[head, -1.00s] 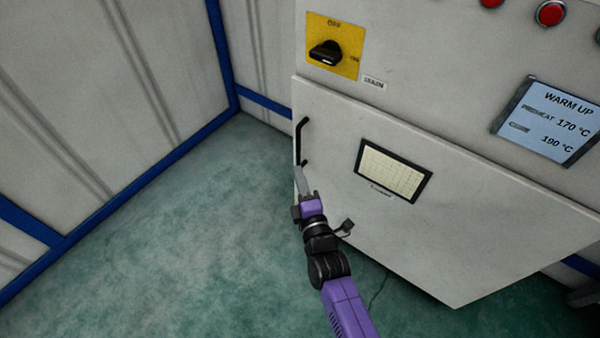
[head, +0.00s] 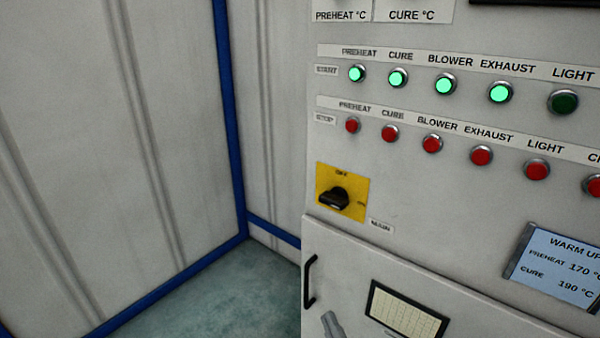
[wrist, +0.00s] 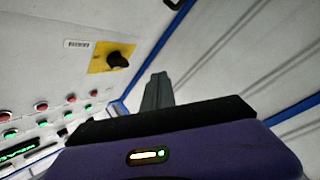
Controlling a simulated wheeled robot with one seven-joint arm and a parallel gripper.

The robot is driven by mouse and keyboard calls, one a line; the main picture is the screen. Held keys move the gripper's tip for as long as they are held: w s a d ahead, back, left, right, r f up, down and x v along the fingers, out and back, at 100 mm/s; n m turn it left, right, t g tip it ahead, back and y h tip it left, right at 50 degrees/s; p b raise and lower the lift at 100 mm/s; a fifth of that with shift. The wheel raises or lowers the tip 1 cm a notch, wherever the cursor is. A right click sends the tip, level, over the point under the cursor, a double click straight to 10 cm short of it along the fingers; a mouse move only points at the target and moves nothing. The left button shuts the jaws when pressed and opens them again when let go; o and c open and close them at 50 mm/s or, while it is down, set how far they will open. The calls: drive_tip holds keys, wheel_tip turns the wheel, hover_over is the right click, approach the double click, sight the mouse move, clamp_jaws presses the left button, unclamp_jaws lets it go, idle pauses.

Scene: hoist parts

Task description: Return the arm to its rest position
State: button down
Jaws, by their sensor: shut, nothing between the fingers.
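My gripper shows only as a grey fingertip (head: 331,323) at the bottom edge of the head view, in front of the cabinet door, just right of the black door handle (head: 309,282). The rest of my arm is out of that picture. In the wrist view my gripper's grey fingers (wrist: 157,91) are together with nothing between them, beyond the purple wrist housing. I cannot tell the exact gap between the fingertip and the door.
The control cabinet (head: 440,195) fills the right side, with a black rotary switch on a yellow plate (head: 341,192). Several green start buttons are lit. A blue display (head: 555,265) reads WARM UP. Pale wall panels (head: 100,130) stand at left; the green floor (head: 240,300) there is bare.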

drive_tip(key=s+d+r+m+g+h+p, duration=0.1)
drive_tip(key=s+d+r+m+h+p, duration=0.1)
drive_tip(key=s, duration=1)
drive_tip(key=s+d+r+m+g+h+p, duration=0.1)
drive_tip(key=s+d+r+m, duration=0.4)
drive_tip(key=s, duration=0.8)
drive_tip(key=s+d+r+m+g+h+p, duration=0.2)
drive_tip(key=s+d+m, duration=0.4)
drive_tip(key=s, duration=0.7)
drive_tip(key=shift+d+r+h+p, duration=0.25)
drive_tip(key=shift+r+h+p, duration=0.35)
drive_tip(key=shift+r, duration=0.15)
